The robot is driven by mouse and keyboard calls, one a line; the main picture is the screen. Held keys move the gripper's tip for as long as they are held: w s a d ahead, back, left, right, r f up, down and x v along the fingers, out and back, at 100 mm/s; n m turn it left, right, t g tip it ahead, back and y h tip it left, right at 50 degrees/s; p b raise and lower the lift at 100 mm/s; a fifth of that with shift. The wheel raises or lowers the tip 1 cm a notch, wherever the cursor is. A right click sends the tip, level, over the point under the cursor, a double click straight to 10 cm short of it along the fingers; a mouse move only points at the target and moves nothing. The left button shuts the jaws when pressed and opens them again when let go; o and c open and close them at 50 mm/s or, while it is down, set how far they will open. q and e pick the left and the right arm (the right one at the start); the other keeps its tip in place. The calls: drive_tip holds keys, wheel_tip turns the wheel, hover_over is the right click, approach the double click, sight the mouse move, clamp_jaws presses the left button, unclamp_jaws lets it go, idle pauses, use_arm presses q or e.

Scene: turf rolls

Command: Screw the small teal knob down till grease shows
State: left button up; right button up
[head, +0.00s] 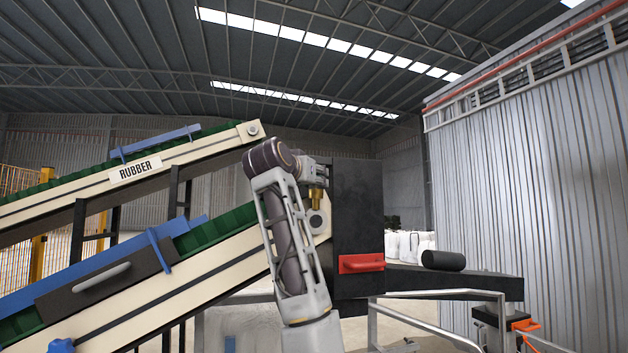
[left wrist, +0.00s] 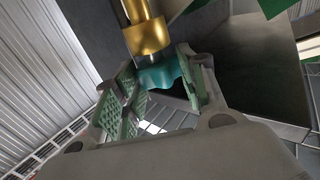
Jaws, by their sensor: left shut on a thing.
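The small teal knob (left wrist: 163,73) shows in the left wrist view, just below a brass fitting (left wrist: 147,36). My left gripper (left wrist: 157,62) has its green-padded fingers on either side of the knob and is shut on it. The fingers hide part of the knob's sides. In the head view my left gripper (head: 318,168) is at the top of my raised arm, beside a dark machine housing. Brass (head: 317,197) shows just below it, and the teal knob cannot be made out there. I see no grease. My right gripper is not in view.
Two sloping conveyors with green belts stand at the left; the upper bears a RUBBER sign (head: 135,170). The dark housing (head: 357,215) with a red handle (head: 361,263) is close to my wrist. A black roll (head: 443,260) lies on a dark arm-like beam at the right.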

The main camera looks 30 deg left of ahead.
use_arm(q)
drive_tip(key=shift+s+r+h, duration=0.1)
drive_tip(key=shift+h, duration=0.2)
drive_tip(key=o, duration=1)
drive_tip(key=s+d, duration=0.1)
drive_tip(key=s, duration=1)
drive_tip(key=shift+s+d, duration=0.4)
drive_tip(key=shift+o, duration=0.2)
